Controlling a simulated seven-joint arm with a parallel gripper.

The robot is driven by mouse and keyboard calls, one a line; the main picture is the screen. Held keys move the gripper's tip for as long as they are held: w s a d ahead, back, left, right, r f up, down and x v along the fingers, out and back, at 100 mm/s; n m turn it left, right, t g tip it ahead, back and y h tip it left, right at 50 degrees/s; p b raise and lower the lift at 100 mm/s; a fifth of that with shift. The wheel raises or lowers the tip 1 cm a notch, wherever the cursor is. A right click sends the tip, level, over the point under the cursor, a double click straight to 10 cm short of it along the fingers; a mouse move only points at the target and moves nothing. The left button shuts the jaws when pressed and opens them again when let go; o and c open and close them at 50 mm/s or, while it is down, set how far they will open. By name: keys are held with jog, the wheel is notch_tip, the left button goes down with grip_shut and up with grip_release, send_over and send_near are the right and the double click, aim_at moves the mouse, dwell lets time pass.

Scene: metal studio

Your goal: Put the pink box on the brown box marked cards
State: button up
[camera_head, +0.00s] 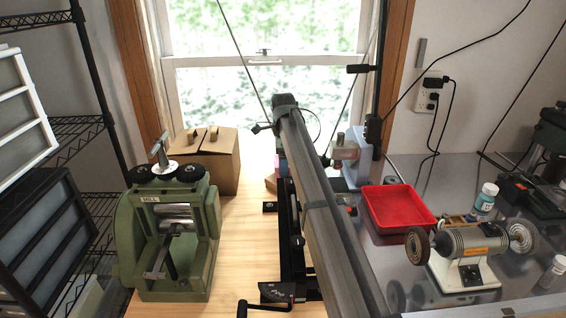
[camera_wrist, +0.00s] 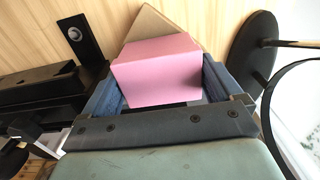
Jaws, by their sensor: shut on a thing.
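The pink box (camera_wrist: 157,72) sits between the two blue-grey fingers of my gripper (camera_wrist: 160,88) in the wrist view, and the gripper is shut on it. In the head view only a sliver of pink (camera_head: 277,161) shows beside my arm. A brown box (camera_wrist: 153,22) shows partly behind the pink box in the wrist view, over the wood top. A small brown corner of it shows left of my arm in the head view (camera_head: 270,183). No "cards" marking is legible. I cannot tell whether the two boxes touch.
A larger cardboard box (camera_head: 222,160) stands at the back left, behind a green mill (camera_head: 180,245). A black metal tool (camera_head: 290,255) lies along the bench by my arm. To the right are a red tray (camera_head: 398,207) and a bench grinder (camera_head: 470,250). Bare wood (camera_head: 245,240) lies between mill and tool.

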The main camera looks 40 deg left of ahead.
jog(key=shift+f, duration=0.1)
jog(key=o, duration=0.8)
notch_tip(320, 180, up, 12)
jog(key=shift+r, duration=0.15)
dwell(0.4)
